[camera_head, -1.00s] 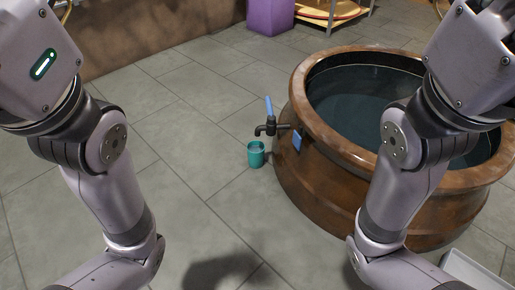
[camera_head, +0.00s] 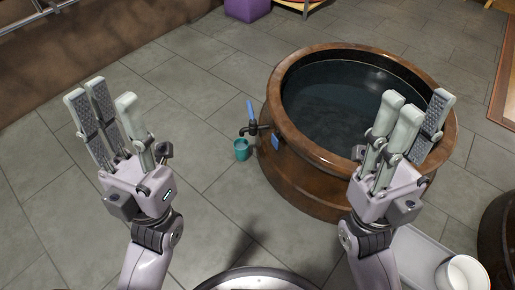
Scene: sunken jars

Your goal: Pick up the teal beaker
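The teal beaker (camera_head: 241,149) stands upright on the tiled floor, below the dark tap (camera_head: 250,129) of a big brown jar (camera_head: 310,190). My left gripper (camera_head: 106,118) is raised at the left, open and empty, its fingers pointing up and spread apart. My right gripper (camera_head: 408,120) is raised at the right in front of the jar, also open and empty. Both grippers are well apart from the beaker, which lies between them in the picture.
The jar is wide and filled with dark liquid; its tap has a blue handle (camera_head: 249,109). A white cup (camera_head: 462,274) stands on a pale tray (camera_head: 421,256) at the lower right, beside another dark jar (camera_head: 497,240). The floor left of the beaker is clear.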

